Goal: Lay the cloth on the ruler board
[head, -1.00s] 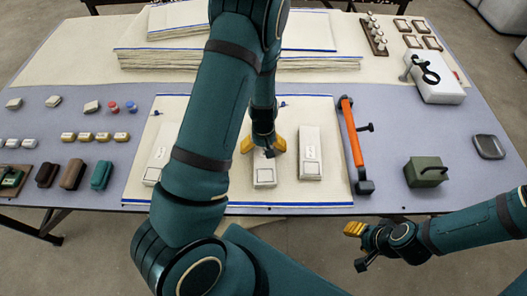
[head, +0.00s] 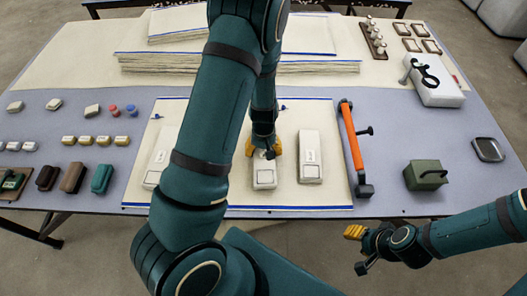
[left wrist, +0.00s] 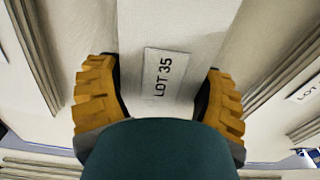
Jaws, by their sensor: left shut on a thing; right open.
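A cream cloth (head: 334,187) with blue-striped edges lies flat at the front middle of the table. I cannot tell a separate ruler board beneath it. White blocks stand on it: a middle block (head: 264,179), a right block (head: 310,160) and a left one (head: 153,177) partly behind my left arm. My left gripper (head: 264,153) is shut on the far end of the middle block. In the left wrist view, its yellow fingers (left wrist: 160,85) flank that block (left wrist: 180,35), labelled LOT 35. My right gripper (head: 356,249) is open and empty, in front of the table edge.
An orange-handled tool (head: 352,140) lies right of the cloth, near a green box (head: 425,174) and dark tray (head: 488,149). Folded cloth stacks (head: 215,62) lie behind. Small blocks (head: 95,140) occupy the left. A white device (head: 437,88) stands back right.

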